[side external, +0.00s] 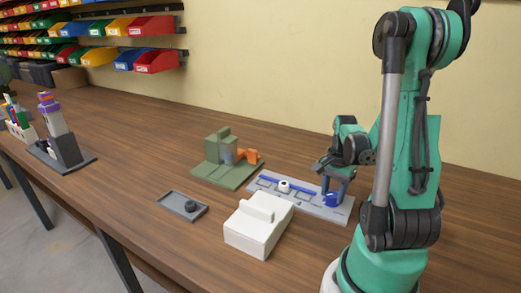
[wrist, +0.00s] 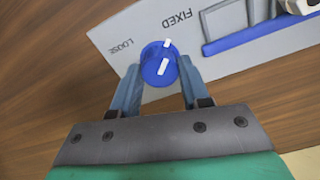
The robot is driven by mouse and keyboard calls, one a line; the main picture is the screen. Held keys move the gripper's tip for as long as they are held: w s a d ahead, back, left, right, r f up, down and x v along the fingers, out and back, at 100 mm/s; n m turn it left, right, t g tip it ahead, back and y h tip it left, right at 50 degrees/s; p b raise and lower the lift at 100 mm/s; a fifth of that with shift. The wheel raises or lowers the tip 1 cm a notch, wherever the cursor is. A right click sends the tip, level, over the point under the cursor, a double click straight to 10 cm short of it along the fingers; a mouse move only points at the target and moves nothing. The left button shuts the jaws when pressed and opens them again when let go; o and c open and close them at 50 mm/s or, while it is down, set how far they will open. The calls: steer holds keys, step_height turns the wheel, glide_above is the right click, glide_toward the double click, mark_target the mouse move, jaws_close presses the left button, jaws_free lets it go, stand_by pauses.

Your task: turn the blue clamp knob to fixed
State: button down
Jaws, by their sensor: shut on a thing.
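The blue clamp knob (wrist: 156,76) sits on a grey plate (wrist: 128,30). In the side view the knob (side external: 331,200) is at the plate's right end. My gripper (wrist: 158,84) is shut on the knob, one finger on each side; it also shows in the side view (side external: 337,186). A white bar on the knob's top tilts slightly right of straight up, and a short white mark shows at its upper rim. These lie nearer the FIXED label (wrist: 180,18) than the LOOSE label (wrist: 125,47) at upper left. The fingertips' contact is partly hidden.
The plate carries a long blue bar (side external: 289,186) and a white round piece (side external: 284,187). A white block (side external: 259,226) stands in front, a green fixture (side external: 222,160) behind left, and a grey tray (side external: 181,206) further left. Bare wood lies between them.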

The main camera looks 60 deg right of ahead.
mark_target(332, 194)
stand_by(0.5)
steer(key=shift+c, duration=2.1)
jaws_free()
steer(key=shift+r, duration=0.1)
steer(key=shift+r, duration=2.75)
steer(key=w+a+r+n+t, duration=0.1)
steer(key=w+a+n, duration=0.2)
steer(key=n, duration=0.1)
steer(key=w+a+r+n+t+h, duration=0.1)
steer(key=w+a+n, duration=0.2)
steer(key=w, duration=0.1)
steer(key=w+a+r+n+t, duration=0.1)
steer(key=w+a+n, duration=0.2)
steer(key=a+n, duration=0.1)
steer(key=shift+w+a+r+n+t+h, duration=0.1)
steer(key=shift+w+r+n+t+h, duration=0.1)
steer(key=shift+w+n+t+h, duration=0.15)
steer(key=w+a+r+n+t+y, duration=0.1)
steer(key=a+n, duration=0.3)
steer(key=a, duration=0.1)
steer(key=w+a+r+n+t, duration=0.1)
steer(key=w+a+n+t, duration=0.1)
steer(key=a+n, duration=0.3)
steer(key=shift+a+r+y, duration=0.3)
steer(key=shift+a+y, duration=0.05)
steer(key=shift+a, duration=0.25)
